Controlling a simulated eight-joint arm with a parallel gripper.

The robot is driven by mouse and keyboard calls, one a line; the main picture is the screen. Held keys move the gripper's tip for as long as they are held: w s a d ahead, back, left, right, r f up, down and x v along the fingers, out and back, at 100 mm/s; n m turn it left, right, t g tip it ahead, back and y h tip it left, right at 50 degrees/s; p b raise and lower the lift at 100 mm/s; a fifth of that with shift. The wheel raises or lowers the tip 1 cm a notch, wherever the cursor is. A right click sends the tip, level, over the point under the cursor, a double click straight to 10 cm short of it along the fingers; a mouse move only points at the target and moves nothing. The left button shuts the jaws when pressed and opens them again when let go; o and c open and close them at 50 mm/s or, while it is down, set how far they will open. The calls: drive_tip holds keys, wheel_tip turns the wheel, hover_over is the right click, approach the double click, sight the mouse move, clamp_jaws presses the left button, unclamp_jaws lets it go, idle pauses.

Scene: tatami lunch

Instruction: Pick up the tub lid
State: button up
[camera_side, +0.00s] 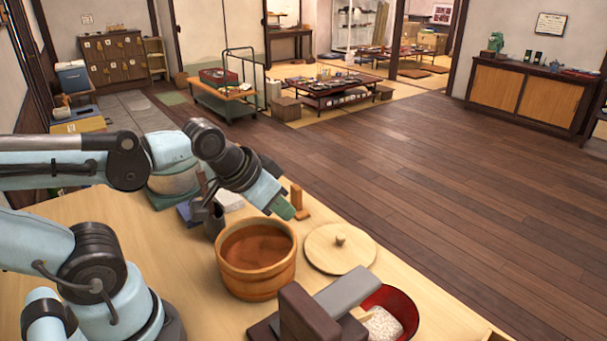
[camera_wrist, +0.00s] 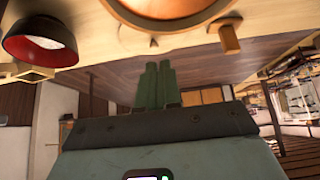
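The tub lid (camera_side: 340,248) is a round, pale wooden disc with a small knob on top. It lies flat on the table, right of the round wooden tub (camera_side: 256,258), which has a reddish-brown inside. My gripper (camera_side: 285,210) has green fingers and is above the table, behind the tub and up-left of the lid, apart from it. In the wrist view its fingers (camera_wrist: 158,84) are side by side with nothing seen between them; they look shut.
A red bowl (camera_side: 402,302) with white contents is at the front right; it also shows in the wrist view (camera_wrist: 42,42). A dark brown block (camera_side: 300,315) stands in front of the tub. An upright wooden piece (camera_side: 297,198) is close by my gripper. Bare table lies left of the tub.

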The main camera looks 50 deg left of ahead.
drive_tip(key=o, duration=0.8)
drive_tip(key=n+g+h, duration=0.3)
drive_tip(key=n+g, duration=0.1)
drive_tip(key=n, duration=2.3)
approach(341, 236)
drive_tip(key=x, duration=0.3)
drive_tip(key=shift+s+a+f, duration=0.2)
drive_tip(key=shift+s+f, duration=0.05)
drive_tip(key=shift+w+d+x, duration=0.1)
drive_tip(key=shift+x, duration=0.85)
drive_tip(key=shift+w+d+x, duration=0.1)
drive_tip(key=shift+w+x, duration=0.05)
drive_tip(key=shift+x, duration=0.8)
drive_tip(key=shift+w+d+f, duration=0.2)
drive_tip(key=shift+f, duration=0.4)
